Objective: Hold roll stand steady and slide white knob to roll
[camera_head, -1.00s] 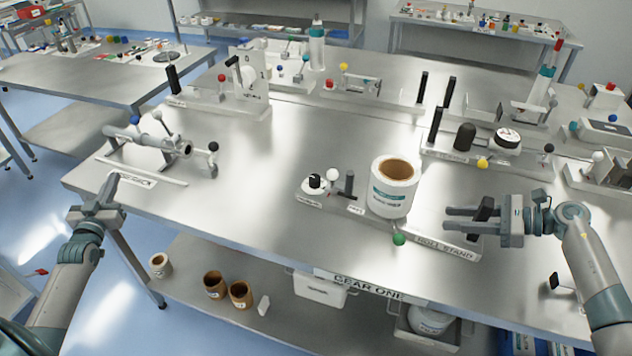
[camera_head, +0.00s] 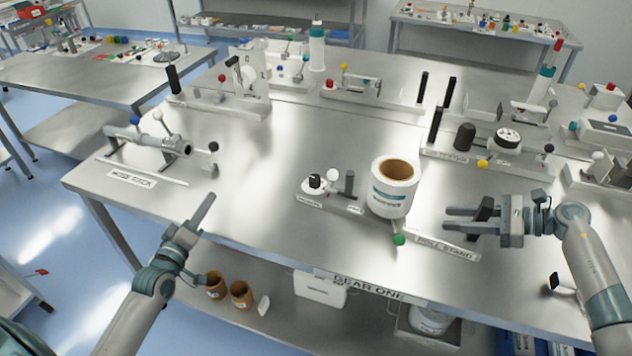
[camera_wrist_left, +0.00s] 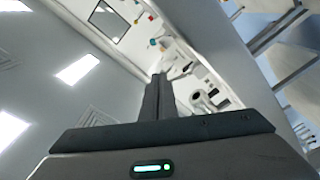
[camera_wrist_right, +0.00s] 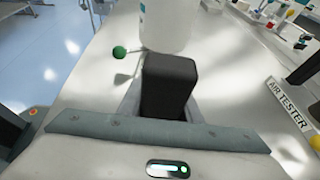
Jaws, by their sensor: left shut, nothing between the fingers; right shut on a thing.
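The roll stand (camera_head: 449,246) lies near the front edge of the table, with a white roll (camera_head: 391,203) upright at its left end. My right gripper (camera_head: 450,219) is shut on the stand's black upright handle (camera_head: 482,212), and the handle (camera_wrist_right: 168,85) fills the space between the fingers in the right wrist view. The white knob (camera_head: 333,174) stands left of the roll, on a small base beside a dark post (camera_head: 349,184). My left gripper (camera_head: 208,200) is shut and empty, in the air by the front edge, well left of the knob and apart from it.
A green ball (camera_head: 399,239) sticks out in front of the roll. A black-topped knob (camera_head: 315,182) stands left of the white knob. The hose fixture (camera_head: 150,142) is at the left of the table. The tabletop between it and the white knob is clear.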

